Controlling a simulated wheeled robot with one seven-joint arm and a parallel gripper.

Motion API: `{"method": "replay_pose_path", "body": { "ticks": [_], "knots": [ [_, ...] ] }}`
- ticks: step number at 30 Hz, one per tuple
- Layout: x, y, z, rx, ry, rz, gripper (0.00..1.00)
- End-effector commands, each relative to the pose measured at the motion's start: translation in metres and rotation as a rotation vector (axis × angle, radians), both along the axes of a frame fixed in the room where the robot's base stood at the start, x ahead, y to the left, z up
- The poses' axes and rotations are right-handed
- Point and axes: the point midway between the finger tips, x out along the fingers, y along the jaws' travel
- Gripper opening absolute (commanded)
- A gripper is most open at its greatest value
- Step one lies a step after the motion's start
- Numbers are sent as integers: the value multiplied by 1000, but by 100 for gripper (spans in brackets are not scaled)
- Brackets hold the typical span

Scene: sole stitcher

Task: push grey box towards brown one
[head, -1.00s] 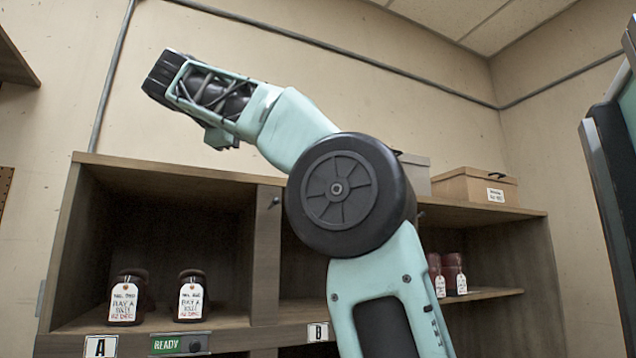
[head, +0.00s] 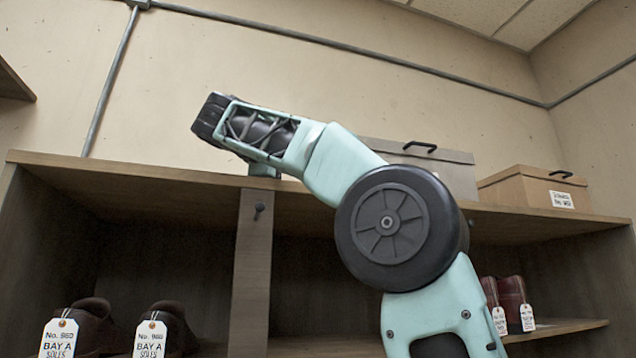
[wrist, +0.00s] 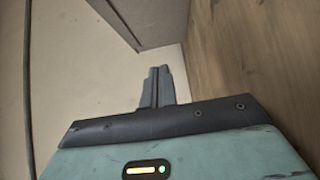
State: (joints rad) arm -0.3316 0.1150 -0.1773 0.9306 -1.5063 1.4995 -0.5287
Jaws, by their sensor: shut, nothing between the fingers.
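The grey box (head: 440,172) has a dark handle on its lid and stands on top of the wooden shelf unit, partly hidden by my arm. The brown box (head: 530,190) with a white label and dark handle stands just to its right, close by. In the wrist view, my gripper (wrist: 161,72) is shut with nothing in it. A side of the grey box (wrist: 150,22) shows beyond the fingertips, with a gap between them. In the head view the fingers cannot be made out behind my arm.
The shelf top (wrist: 240,50) runs along the right of the wrist view, and the wall (wrist: 80,65) is at the left. Below, shelf bays hold dark tagged shoes (head: 165,320) and reddish tagged shoes (head: 510,295). The shelf top left of the grey box looks clear.

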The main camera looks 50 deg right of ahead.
Motion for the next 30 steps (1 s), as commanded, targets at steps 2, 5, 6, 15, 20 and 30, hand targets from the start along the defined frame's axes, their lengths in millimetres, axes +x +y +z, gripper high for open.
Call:
{"method": "replay_pose_path", "body": {
  "ticks": [2, 5, 6, 15, 20, 30],
  "knots": [
    [1, -7, 2, 1, 1, -2, 0],
    [4, -22, 3, 0, 2, -4, 0],
    [6, -29, 4, 0, 1, -5, 0],
    [21, -89, 5, 0, 3, -6, 0],
    [12, -112, 3, 2, 0, -3, 0],
    [3, -129, 0, 0, 0, 1, 0]
  ]
}}
